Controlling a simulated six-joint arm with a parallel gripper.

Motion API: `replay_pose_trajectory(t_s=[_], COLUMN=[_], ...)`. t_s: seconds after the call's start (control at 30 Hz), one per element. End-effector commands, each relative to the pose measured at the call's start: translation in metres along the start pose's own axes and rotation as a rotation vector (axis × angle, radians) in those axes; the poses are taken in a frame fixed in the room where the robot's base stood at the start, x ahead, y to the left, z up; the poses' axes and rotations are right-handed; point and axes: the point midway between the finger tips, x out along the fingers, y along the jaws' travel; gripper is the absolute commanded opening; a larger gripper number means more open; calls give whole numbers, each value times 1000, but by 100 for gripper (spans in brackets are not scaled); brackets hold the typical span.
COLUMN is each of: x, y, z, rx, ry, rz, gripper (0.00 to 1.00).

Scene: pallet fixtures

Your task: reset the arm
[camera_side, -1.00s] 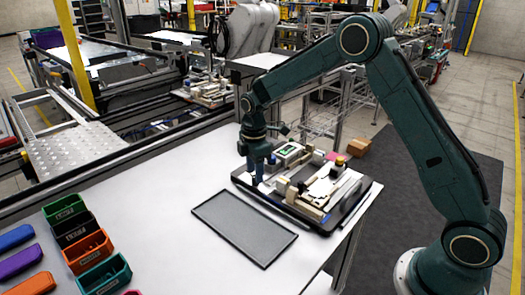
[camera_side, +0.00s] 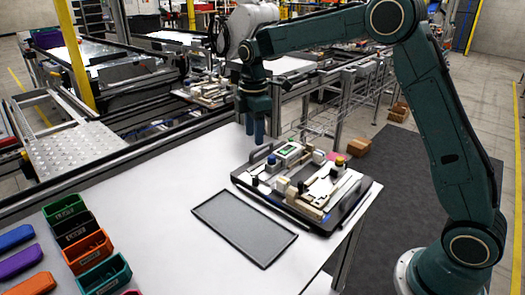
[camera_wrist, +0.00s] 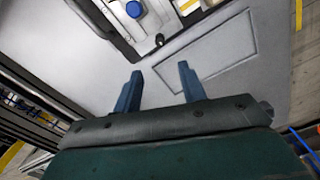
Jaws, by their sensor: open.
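My gripper (camera_side: 254,127) hangs in the air above the back edge of the white table, up and to the left of the pallet fixture. Its two blue fingers point down. In the wrist view my gripper (camera_wrist: 160,88) shows its fingers apart, with nothing between them. The pallet fixture (camera_side: 338,218), a dark tray with handles, carries several light blocks and small parts on the table. A blue round knob (camera_side: 271,160) stands on its left part. The knob also shows at the top of the wrist view (camera_wrist: 136,9).
A flat empty grey tray (camera_side: 244,229) lies in front of the fixture. Several coloured bins (camera_side: 88,252) stand at the table's left front. The white table (camera_side: 150,215) is clear between bins and tray. Brown boxes (camera_side: 357,147) lie beyond the table's right side.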

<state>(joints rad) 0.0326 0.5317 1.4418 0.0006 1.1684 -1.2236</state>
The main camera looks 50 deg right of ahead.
Motion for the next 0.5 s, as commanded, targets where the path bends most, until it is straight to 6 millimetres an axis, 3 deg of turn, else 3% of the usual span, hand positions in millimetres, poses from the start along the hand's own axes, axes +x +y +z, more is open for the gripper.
replay_pose_trajectory(t_s=[0.5], x=[-9], y=[-7], z=[2], rx=[28], ry=[5], rz=[14], gripper=[41])
